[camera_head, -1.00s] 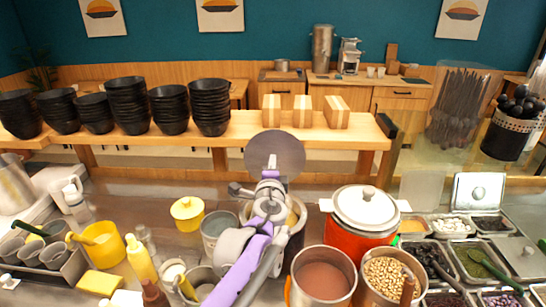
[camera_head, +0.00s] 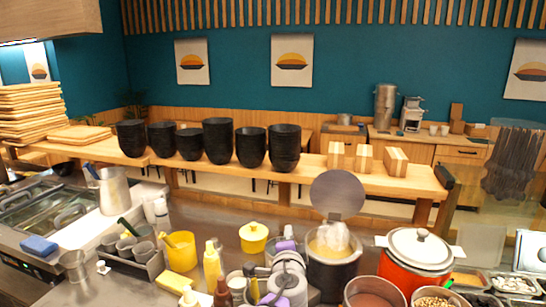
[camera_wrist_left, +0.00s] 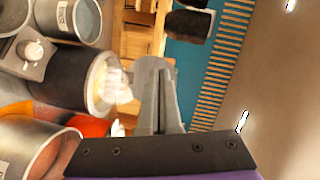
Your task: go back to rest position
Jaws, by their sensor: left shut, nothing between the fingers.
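My left gripper (camera_wrist_left: 158,68) shows in the left wrist view with its two grey fingers together and nothing between them. In the head view, parts of my purple and grey left arm stand at the bottom middle, beside an open pot (camera_head: 347,268) with steaming pale contents. The pot also shows in the wrist view (camera_wrist_left: 90,82), to the left of the fingers and apart from them in the picture. The fingertips are hard to make out in the head view. My right gripper is in neither view.
A raised round lid (camera_head: 338,194) stands behind the pot. An orange cooker (camera_head: 405,275) with a white lid is to its right. A yellow lidded pot (camera_head: 253,238), sauce bottles (camera_head: 212,262) and a yellow pitcher (camera_head: 181,251) are to the left. Stacked black bowls (camera_head: 218,140) line the back shelf.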

